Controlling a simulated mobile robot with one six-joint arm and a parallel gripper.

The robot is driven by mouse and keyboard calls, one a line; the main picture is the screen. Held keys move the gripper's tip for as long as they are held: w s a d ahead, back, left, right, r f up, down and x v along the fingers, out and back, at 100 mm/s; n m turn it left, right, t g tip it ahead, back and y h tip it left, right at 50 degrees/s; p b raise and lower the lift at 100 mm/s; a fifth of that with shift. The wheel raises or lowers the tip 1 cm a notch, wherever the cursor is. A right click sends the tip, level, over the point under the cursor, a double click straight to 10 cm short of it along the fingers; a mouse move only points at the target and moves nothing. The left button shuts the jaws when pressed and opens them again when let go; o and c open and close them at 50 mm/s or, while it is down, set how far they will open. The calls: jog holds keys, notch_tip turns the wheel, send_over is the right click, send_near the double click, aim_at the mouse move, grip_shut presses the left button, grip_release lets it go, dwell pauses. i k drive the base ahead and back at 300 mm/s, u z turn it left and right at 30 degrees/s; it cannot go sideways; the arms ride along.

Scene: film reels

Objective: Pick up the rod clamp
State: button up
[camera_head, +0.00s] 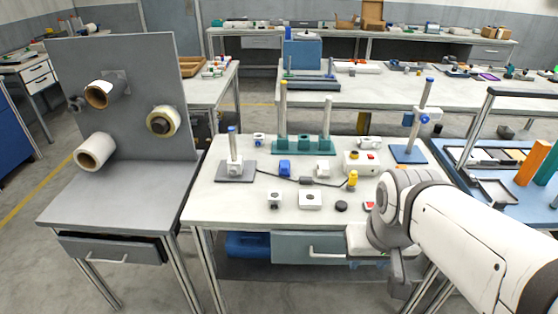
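I cannot tell for sure which piece is the rod clamp. A blue clamp-like piece (424,118) sits on the upright rod of the blue-based stand (408,153) at the table's right. A white block (235,165) sits low on the rod of the grey-based stand at the left. Small loose pieces lie between them: a blue block (285,168), a white block (322,170) and a white-and-blue piece (258,139). My gripper (398,278) is at the table's front right edge, apart from these pieces. It is partly hidden by my wrist, and its fingers are unclear.
The white worktable (225,205) also holds a green rack (303,146) with upright rods, a yellow-topped piece (352,180) with a black cable, and a black disc (341,206). A grey panel bench stands left. A blue table (500,200) stands right. The table's front left is clear.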

aim_at(274, 196)
jog(key=u, duration=2.35)
jog(key=i, duration=1.3)
jog(key=z, duration=1.9)
